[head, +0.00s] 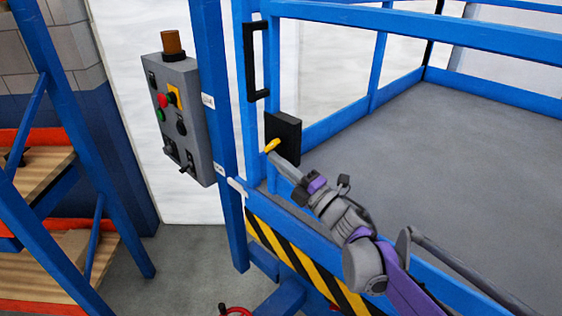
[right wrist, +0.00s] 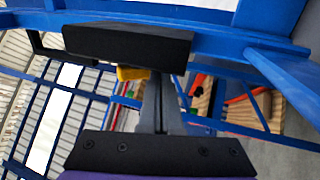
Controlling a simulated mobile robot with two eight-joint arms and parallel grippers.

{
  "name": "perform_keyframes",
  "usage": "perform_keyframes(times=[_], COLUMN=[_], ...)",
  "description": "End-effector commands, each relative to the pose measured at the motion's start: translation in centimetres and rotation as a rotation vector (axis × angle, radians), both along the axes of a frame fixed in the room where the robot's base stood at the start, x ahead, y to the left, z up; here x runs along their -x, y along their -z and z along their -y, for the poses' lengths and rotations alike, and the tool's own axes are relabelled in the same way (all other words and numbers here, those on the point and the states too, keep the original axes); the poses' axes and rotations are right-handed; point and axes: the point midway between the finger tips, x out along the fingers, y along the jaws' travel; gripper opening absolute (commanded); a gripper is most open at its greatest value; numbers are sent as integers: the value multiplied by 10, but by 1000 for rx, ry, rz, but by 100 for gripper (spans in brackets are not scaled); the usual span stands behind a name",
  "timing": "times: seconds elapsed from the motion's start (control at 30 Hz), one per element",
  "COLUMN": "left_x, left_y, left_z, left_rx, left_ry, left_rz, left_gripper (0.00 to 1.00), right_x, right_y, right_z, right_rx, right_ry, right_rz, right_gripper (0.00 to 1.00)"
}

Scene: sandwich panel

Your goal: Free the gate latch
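The gate latch is a black box (head: 284,135) on the blue gate post, with a short yellow lever (head: 271,146) sticking out at its lower left. In the right wrist view the black box (right wrist: 128,45) spans the top and the yellow lever (right wrist: 132,73) shows just under it. My right gripper (head: 276,158) reaches in from the lower right, its tips at or very near the lever; I cannot tell if they touch it. In the wrist view its fingers (right wrist: 160,84) look closed together, with the lever to their left, not between them. My left gripper is not in view.
A black handle (head: 257,60) is on the gate above the latch. A grey control box (head: 182,120) with buttons hangs left of the post. Blue rails (head: 335,120) enclose the grey platform floor (head: 440,160). A shelf rack (head: 40,180) stands at the left.

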Motion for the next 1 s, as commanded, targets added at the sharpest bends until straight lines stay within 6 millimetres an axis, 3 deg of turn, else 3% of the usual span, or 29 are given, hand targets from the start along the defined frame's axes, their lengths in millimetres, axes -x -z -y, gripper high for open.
perform_keyframes(times=[1.0], left_x=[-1], left_y=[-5], left_z=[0], left_rx=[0], left_ry=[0], left_rz=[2], left_gripper=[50], right_x=[-17], right_y=[6], right_z=[-17], right_rx=[0], right_ry=[0], right_rz=[0], right_gripper=[0])
